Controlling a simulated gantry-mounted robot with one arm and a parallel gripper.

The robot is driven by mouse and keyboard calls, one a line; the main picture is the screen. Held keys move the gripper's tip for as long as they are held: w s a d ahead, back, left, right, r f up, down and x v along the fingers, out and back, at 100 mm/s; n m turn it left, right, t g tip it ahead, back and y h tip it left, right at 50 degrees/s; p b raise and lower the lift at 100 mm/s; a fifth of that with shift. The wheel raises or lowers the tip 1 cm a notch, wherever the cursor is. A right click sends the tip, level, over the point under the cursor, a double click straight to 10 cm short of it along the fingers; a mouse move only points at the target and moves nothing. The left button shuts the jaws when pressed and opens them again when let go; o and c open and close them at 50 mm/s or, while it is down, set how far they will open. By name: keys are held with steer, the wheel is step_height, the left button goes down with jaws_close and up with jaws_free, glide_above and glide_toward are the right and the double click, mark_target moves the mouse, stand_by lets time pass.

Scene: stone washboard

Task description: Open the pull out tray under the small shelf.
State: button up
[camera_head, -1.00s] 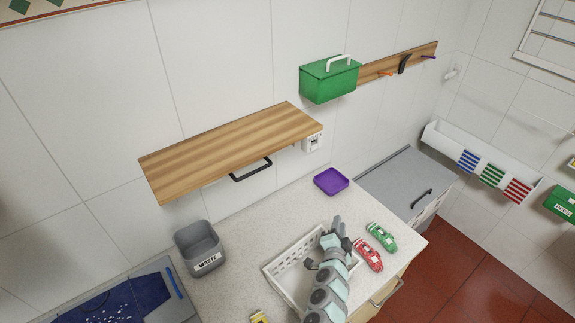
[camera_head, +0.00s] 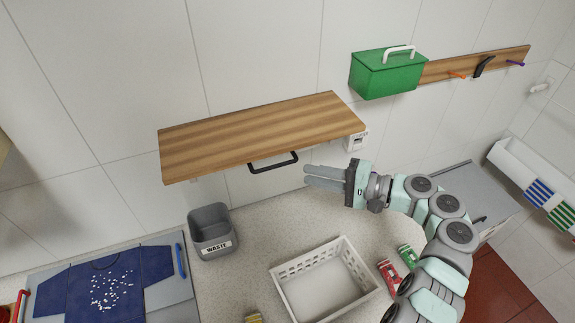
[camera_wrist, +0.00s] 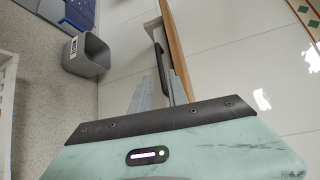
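The small wooden shelf (camera_head: 250,136) is fixed to the tiled wall. A black bar handle (camera_head: 273,162) hangs under its front edge; the tray body is hidden beneath the shelf board. My gripper (camera_head: 306,176) is open and empty, with its fingers pointing left, just right of the handle in the head view. In the wrist view the shelf (camera_wrist: 180,45) is seen edge-on and the handle (camera_wrist: 160,66) shows beyond the gap between the fingertips of my gripper (camera_wrist: 161,75). I see no contact with the handle.
Below on the counter are a grey waste bin (camera_head: 210,231) and a white basket (camera_head: 325,284). Red and green toy cars (camera_head: 389,272) lie beside the basket, near my arm. A green box (camera_head: 388,75) is at upper right.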

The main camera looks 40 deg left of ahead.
steer(key=p+x, duration=0.2)
steer(key=x, duration=0.7)
steer(key=shift+a, duration=0.4)
steer(key=shift+s, duration=0.15)
jaws_close()
stand_by(0.7)
